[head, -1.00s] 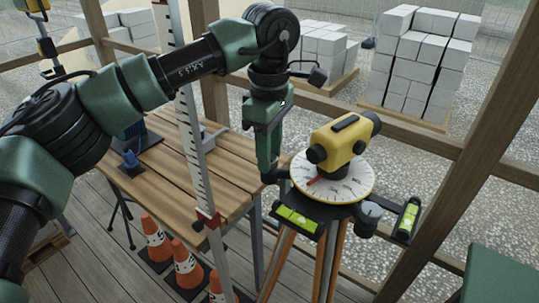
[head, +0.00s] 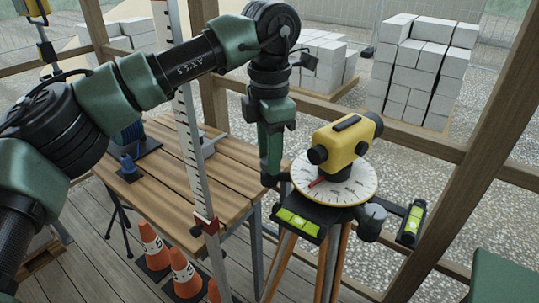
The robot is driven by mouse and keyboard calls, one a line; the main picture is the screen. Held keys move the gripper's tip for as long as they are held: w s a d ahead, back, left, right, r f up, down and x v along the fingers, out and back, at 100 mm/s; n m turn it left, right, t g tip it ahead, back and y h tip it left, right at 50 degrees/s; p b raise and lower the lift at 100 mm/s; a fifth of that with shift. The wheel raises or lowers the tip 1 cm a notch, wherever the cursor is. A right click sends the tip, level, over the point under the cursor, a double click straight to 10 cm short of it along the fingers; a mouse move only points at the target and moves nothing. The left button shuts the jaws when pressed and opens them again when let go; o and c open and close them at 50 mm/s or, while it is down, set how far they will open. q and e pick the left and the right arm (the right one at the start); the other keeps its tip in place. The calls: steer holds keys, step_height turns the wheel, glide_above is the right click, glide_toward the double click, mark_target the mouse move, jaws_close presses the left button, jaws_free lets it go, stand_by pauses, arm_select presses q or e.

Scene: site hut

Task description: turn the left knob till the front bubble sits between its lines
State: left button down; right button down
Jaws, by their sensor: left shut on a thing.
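The yellow level instrument (head: 345,143) sits on a white graduated dial (head: 350,188) with a red pointer, on top of a wooden-legged tripod (head: 330,262). The front bubble vial (head: 298,222) is yellow-green in a black holder below the dial; its bubble is too small to place against its lines. My left gripper (head: 270,181) points down at the left side of the dial, shut on the left knob, which is mostly hidden by the fingers. A dark right knob (head: 372,220) shows at the tripod head's right. My right gripper is not in view.
A second bubble vial (head: 411,224) sticks out at the right. A striped measuring staff (head: 196,165) stands before the wooden table (head: 175,190). Orange cones (head: 184,272) stand below it. Wooden posts and rails (head: 470,160) frame the hut.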

arm_select(q)
steer(key=shift+r+n, duration=0.1)
steer(key=shift+n, duration=0.4)
steer(key=c, duration=1)
jaws_free()
step_height(320, 180, up, 8)
steer(key=shift+f+b, duration=0.15)
steer(key=shift+b, duration=0.15)
